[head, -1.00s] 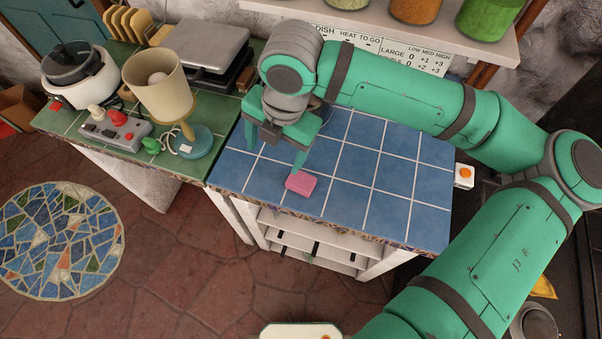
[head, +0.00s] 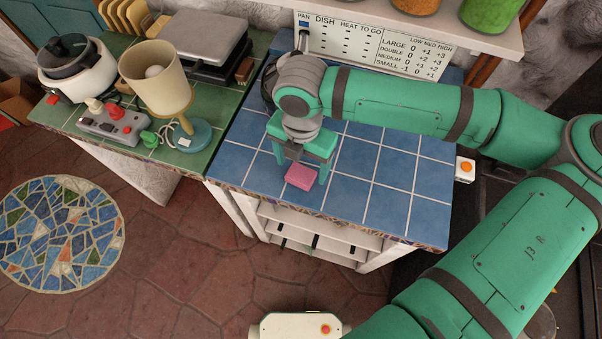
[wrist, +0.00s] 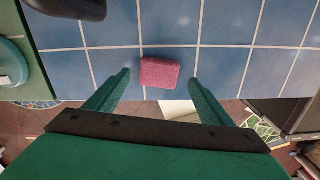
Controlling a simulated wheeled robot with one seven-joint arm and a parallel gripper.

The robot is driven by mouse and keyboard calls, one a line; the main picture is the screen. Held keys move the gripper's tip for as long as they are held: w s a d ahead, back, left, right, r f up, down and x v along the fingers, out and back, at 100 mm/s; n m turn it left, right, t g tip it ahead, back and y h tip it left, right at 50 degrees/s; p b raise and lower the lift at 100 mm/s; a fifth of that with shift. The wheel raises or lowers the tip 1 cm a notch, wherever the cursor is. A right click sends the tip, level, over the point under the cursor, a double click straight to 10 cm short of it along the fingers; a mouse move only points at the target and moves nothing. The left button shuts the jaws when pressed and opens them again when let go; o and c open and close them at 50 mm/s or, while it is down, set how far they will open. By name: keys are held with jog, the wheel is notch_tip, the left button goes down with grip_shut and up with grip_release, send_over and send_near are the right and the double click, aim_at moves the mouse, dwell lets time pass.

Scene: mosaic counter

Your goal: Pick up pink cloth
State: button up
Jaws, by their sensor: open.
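The pink cloth (head: 301,176) is a small folded block lying on the blue tiled counter (head: 390,205), near its front edge. It also shows in the wrist view (wrist: 160,73), just beyond the fingertips and centred between them. My gripper (head: 301,170) is open and empty, pointing down, with its fingers on either side of the cloth in the head view. In the wrist view my gripper (wrist: 160,80) has its two green fingers apart, with clear gaps to the cloth.
A lamp (head: 158,80) on a blue base, a control box with joysticks (head: 112,122) and a pot (head: 72,65) stand on the green tiled counter to the left. A shelf with jars (head: 480,30) overhangs the back. The blue tiles right of the cloth are clear.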

aim_at(301, 176)
jog(key=shift+a+f, duration=0.15)
jog(key=shift+f, duration=1.25)
jog(key=shift+c, duration=0.3)
jog(key=c, duration=1.1)
jog(key=shift+o, duration=0.2)
